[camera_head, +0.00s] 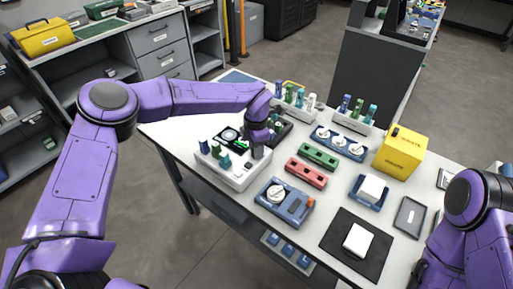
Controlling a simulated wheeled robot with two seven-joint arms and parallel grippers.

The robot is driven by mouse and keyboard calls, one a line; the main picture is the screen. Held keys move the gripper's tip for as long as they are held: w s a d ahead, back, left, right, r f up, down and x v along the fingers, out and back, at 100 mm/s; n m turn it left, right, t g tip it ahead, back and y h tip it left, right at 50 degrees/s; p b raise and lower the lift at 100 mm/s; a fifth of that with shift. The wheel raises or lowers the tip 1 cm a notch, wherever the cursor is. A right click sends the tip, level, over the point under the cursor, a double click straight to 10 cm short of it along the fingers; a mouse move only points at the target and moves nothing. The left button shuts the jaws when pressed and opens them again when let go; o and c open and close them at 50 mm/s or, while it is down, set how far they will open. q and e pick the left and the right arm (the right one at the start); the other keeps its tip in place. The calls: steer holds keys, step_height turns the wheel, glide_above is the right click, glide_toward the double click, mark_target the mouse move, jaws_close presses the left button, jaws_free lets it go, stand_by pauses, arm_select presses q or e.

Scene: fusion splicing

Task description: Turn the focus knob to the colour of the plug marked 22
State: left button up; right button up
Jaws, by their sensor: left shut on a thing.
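My left gripper (261,141) points down at the right end of a white box (232,176). It is shut on a small grey knob-like part (258,152), mostly hidden by the fingers. A blue plug (203,146), a green plug (215,149) and a teal plug (225,161) stand at the box's left and front. More coloured plugs stand in a white rack (298,107) and a second white rack (352,121) at the back. The marks on the plugs are too small to read. My right gripper is out of view.
A blue unit with a white dial (268,205) stands in front. A black mat (336,226) lies at the front right.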

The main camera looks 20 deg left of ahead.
arm_select(q)
steer(key=o, duration=1)
steer(key=shift+o, duration=0.2)
step_height(320, 180, up, 11)
steer(key=b, duration=0.2)
steer(key=shift+f, duration=0.2)
